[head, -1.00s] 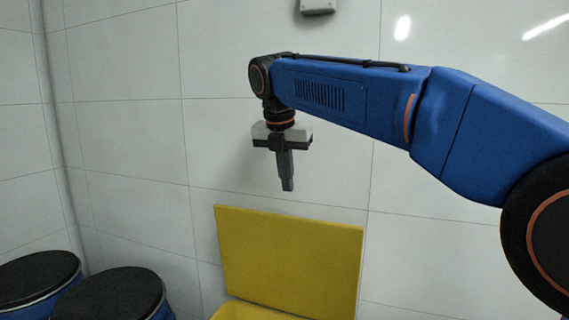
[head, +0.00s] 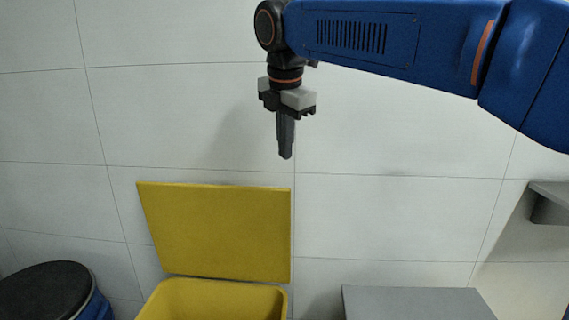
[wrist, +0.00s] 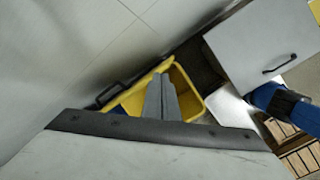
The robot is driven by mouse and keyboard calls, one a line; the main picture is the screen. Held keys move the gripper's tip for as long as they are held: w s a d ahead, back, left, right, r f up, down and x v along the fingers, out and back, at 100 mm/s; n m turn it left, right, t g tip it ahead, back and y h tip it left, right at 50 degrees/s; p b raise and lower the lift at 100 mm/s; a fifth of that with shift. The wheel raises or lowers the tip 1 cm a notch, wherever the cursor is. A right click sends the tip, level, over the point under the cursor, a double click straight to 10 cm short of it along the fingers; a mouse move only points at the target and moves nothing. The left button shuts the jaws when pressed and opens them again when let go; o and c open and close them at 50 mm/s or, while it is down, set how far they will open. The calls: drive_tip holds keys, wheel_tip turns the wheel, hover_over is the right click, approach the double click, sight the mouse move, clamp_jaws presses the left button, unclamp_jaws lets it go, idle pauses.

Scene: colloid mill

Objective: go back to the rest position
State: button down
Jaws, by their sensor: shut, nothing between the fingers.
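My gripper (head: 286,156) points down in the head view, in front of the tiled wall and above the yellow bin. Its fingers are together and hold nothing. In the wrist view my gripper (wrist: 161,78) shows its closed grey fingers over the opening of the yellow bin. My blue arm reaches in from the upper right of the head view.
The yellow bin (head: 215,287) stands below with its lid (head: 218,232) raised against the wall. A blue drum with a black lid (head: 45,290) is at lower left. A grey surface (head: 415,302) is at lower right, and a grey shelf (head: 550,190) juts out at right.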

drive_tip(key=s+d+f+m, duration=0.5)
drive_tip(key=d+m, duration=0.1)
drive_tip(key=d, duration=0.4)
drive_tip(key=s+d+f+m, duration=0.5)
drive_tip(key=d+f+m, duration=0.1)
drive_tip(key=d, duration=0.3)
drive_tip(key=s+d+f+m, duration=0.5)
drive_tip(key=s+f+m, duration=0.2)
drive_tip(key=f, duration=0.2)
drive_tip(key=s+d+f+m+t, duration=0.1)
drive_tip(key=s+d+f+m, duration=0.4)
drive_tip(key=s+f+m, duration=0.2)
wheel_tip(320, 180, down, 2)
drive_tip(key=shift+s+d+f, duration=0.15)
drive_tip(key=shift+s+d, duration=0.1)
drive_tip(key=shift+s, duration=0.25)
